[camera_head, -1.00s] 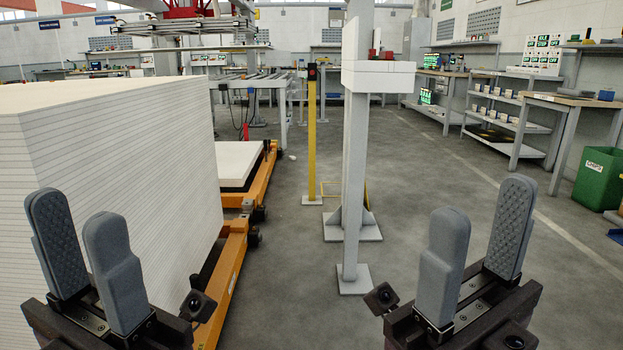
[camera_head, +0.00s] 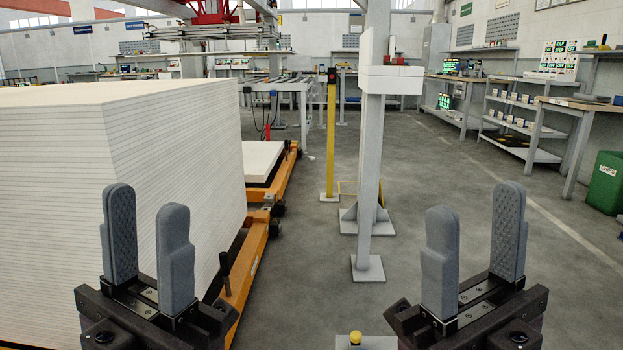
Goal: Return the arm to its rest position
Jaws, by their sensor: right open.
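My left gripper (camera_head: 146,205) is at the lower left, its two grey padded fingers upright and spread with nothing between them. It shows in front of the tall white stack of sheets (camera_head: 65,190); I cannot tell how far it is from it. My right gripper (camera_head: 474,205) is at the lower right, open and empty, with its fingers upright over the view of bare floor. Both grippers stand at about the same height in the picture. Most of both arms is out of view.
A yellow button (camera_head: 355,338) shows at the bottom edge. A green bin (camera_head: 606,183) is at right. The floor right of centre is clear.

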